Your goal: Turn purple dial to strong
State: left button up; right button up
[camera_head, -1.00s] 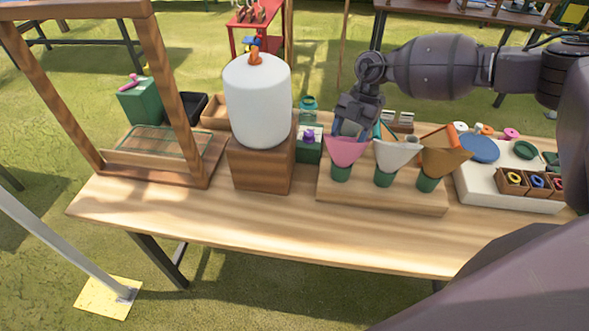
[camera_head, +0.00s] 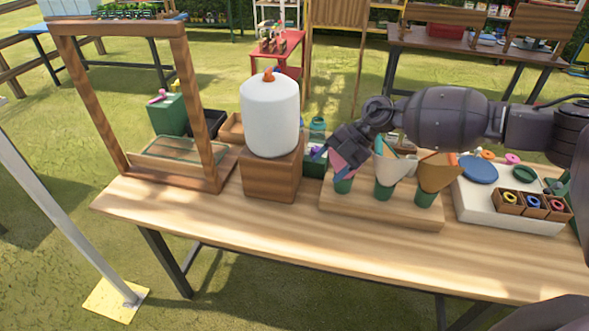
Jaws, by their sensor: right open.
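The purple dial (camera_head: 316,153) sits on top of a small dark green box (camera_head: 314,167), just right of the wooden block under the white tank. Only part of the dial shows; my right gripper crowds it. My right gripper (camera_head: 328,154) reaches in from the right and points down and left, with its fingers close beside the dial. It is open, and whether a finger touches the dial cannot be told. Any marking for strong is too small to read. My left gripper is not in view.
The white tank (camera_head: 270,115) stands on a wooden block (camera_head: 270,180) close left of the dial. Pink, white and orange cones (camera_head: 437,172) stand in a wooden rack (camera_head: 380,212) below my right arm. A wooden frame (camera_head: 205,110) stands at left. The table's front strip is clear.

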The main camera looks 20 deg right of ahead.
jog(key=a+r+t+y, duration=0.2)
jog(key=a+t+y, duration=0.1)
jog(key=a, duration=0.6)
jog(key=shift+a+r+y, duration=0.2)
jog(key=shift+r+y, duration=0.15)
jog(key=shift+y, duration=0.55)
jog(key=shift+w+n, duration=0.1)
jog(key=shift+n, duration=0.2)
